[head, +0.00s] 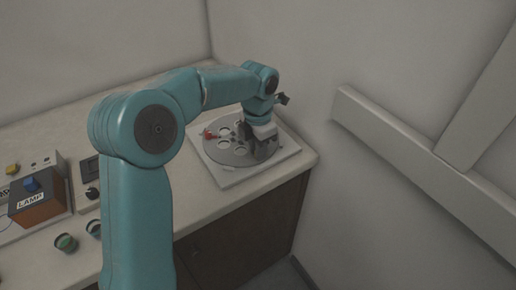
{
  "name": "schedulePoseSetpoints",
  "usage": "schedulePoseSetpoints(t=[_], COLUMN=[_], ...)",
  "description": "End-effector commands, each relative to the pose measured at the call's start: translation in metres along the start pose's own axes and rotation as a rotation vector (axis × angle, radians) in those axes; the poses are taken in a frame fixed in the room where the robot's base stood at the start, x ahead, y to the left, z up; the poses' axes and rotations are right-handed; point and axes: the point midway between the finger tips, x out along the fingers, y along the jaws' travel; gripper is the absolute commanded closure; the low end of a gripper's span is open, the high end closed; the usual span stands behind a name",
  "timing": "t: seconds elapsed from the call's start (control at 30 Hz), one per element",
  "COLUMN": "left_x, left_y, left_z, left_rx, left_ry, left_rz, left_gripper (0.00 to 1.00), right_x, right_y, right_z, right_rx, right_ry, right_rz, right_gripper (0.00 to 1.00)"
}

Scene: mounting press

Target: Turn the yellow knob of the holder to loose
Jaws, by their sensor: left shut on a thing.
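The holder appears to be a grey round disc (219,153) with several round openings, on a white square plate (285,152) at the counter's far right corner. A small red part (209,134) sits at the disc's left edge. My left gripper (258,147) points down over the right side of the disc. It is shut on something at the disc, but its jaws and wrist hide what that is. I cannot see a yellow knob on the holder; that part of the disc is covered. My right gripper is not in view.
A lamp box (38,198) with a blue top stands at the left, near a yellow button (12,169) on a panel. A dark switch (92,193) and a green-topped cup (66,242) are nearby. Walls close in behind and right of the counter (190,212).

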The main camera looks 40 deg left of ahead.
Motion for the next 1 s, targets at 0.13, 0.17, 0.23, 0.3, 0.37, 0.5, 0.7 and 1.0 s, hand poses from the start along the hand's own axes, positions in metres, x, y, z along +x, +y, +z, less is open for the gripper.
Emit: schedulePoseSetpoints(t=[0.13,0.17,0.23,0.3,0.37,0.5,0.7,1.0], left_x=[0.0004,0.0004,0.0003,0.0003,0.0002,0.0001,0.0,0.0], left_y=[0.0003,0.0003,0.0002,0.0002,0.0002,0.0002,0.0002,0.0002], left_z=[-0.0002,-0.0002,-0.0003,-0.0003,-0.0003,-0.0003,-0.0003,-0.0003], left_rx=[-0.088,-0.103,-0.133,-0.158,-0.174,-0.199,-0.21,-0.209], left_ry=[0.0,0.0,0.001,0.001,0.001,0.001,0.001,0.001], left_rz=[0.001,0.001,0.0,0.0,0.0,0.0,0.0,0.0], left_gripper=[1.0,1.0,1.0,1.0,1.0,1.0,1.0,0.66], right_x=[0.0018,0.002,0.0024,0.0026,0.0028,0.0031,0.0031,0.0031], right_y=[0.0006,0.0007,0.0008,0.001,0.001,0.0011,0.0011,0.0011], right_z=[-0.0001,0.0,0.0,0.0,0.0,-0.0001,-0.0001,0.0], right_rx=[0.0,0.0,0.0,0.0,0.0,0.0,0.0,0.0], right_ry=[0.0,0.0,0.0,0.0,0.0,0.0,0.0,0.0], right_rz=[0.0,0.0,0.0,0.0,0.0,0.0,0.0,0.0], right_gripper=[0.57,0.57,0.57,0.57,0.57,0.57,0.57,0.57])
